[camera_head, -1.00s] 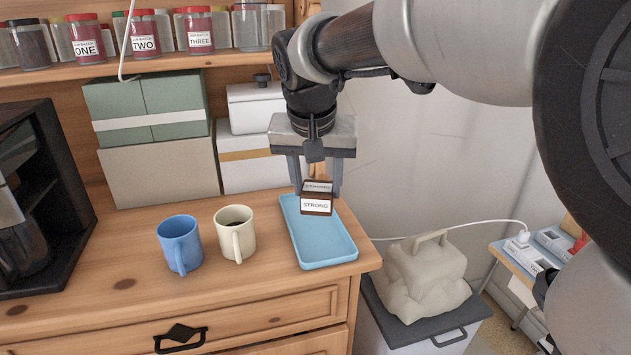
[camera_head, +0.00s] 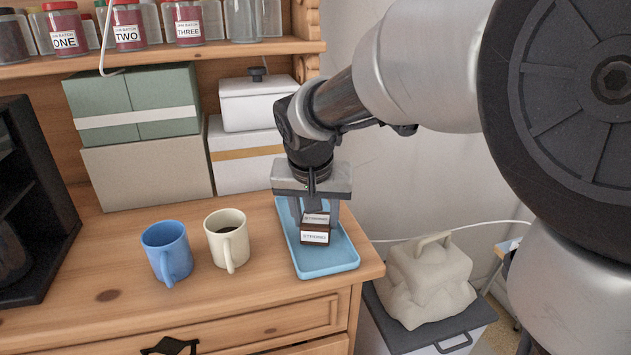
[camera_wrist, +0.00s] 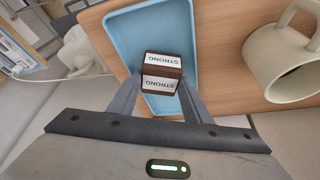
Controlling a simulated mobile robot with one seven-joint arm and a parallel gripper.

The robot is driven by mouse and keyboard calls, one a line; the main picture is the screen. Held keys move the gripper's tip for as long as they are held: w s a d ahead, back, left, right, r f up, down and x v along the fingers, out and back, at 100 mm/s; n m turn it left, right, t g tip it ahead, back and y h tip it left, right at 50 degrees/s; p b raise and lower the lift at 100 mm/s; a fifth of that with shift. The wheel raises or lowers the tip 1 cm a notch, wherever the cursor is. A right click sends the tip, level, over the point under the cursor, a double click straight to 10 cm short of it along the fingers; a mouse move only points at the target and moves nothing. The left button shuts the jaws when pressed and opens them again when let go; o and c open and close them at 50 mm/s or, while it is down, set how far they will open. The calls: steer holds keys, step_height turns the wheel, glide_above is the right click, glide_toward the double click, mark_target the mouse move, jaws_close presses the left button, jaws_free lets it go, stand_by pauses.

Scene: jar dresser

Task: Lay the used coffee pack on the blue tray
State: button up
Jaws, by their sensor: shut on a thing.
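The coffee pack (camera_head: 315,236) is a small dark brown block with white labels reading STRONG. My gripper (camera_head: 316,222) is shut on it, one finger on each side. The pack is over the blue tray (camera_head: 330,269), within its rim, low down; I cannot tell whether its underside touches the tray floor. The blue tray lies on the right end of the wooden dresser top. In the wrist view the pack (camera_wrist: 160,75) sits between the two fingers, with the tray (camera_wrist: 136,42) behind it.
A cream mug (camera_head: 228,240) with dark liquid and a blue mug (camera_head: 167,252) stand left of the tray. Green and beige boxes (camera_head: 145,165) and a white lidded container (camera_head: 250,106) stand at the back.

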steer(key=shift+f, duration=0.15)
steer(key=shift+f, duration=0.15)
steer(key=o, duration=1.1)
steer(key=shift+c, duration=0.2)
